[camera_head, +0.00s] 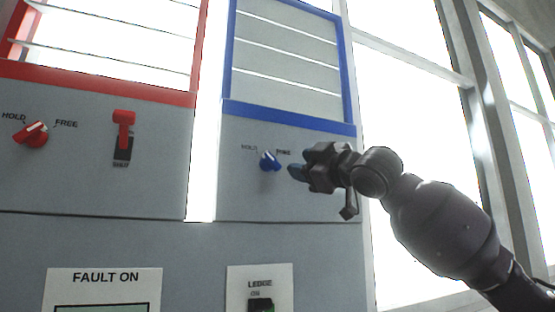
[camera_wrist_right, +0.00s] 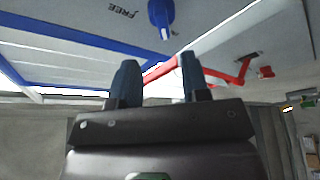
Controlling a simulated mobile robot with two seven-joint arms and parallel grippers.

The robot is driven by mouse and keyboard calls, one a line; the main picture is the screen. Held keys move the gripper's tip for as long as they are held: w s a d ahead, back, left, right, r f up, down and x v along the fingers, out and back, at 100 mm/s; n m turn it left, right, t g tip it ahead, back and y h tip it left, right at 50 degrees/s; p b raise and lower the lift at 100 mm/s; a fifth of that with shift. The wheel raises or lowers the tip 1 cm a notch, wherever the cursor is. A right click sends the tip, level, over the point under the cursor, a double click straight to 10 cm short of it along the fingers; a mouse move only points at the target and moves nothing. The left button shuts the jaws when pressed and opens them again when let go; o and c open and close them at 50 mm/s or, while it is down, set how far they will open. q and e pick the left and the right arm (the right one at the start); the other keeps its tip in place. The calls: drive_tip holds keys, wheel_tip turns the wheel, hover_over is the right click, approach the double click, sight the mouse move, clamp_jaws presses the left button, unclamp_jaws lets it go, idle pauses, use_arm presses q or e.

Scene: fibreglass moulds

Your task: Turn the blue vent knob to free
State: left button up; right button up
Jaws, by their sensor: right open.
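The blue vent knob (camera_head: 270,161) sits on the grey panel below the blue-framed vent, between the printed words HOLD and FREE. My left gripper is not in view.
A red knob (camera_head: 31,134) and a red switch (camera_head: 123,135) are on the left panel under the red-framed vent. Tall windows (camera_head: 415,120) stand on the right.

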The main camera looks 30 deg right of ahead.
sight(275, 162)
drive_tip(key=p+x, duration=0.2)
drive_tip(key=x, duration=0.6)
drive_tip(key=shift+a+f, duration=0.1)
drive_tip(key=shift+a, duration=0.05)
drive_tip(key=shift+w+a+p, duration=0.1)
drive_tip(key=shift+w+p, duration=0.2)
drive_tip(key=shift+w, duration=0.05)
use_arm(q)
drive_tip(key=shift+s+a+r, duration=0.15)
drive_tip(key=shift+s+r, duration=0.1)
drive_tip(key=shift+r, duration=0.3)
use_arm(e)
drive_tip(key=c, duration=0.6)
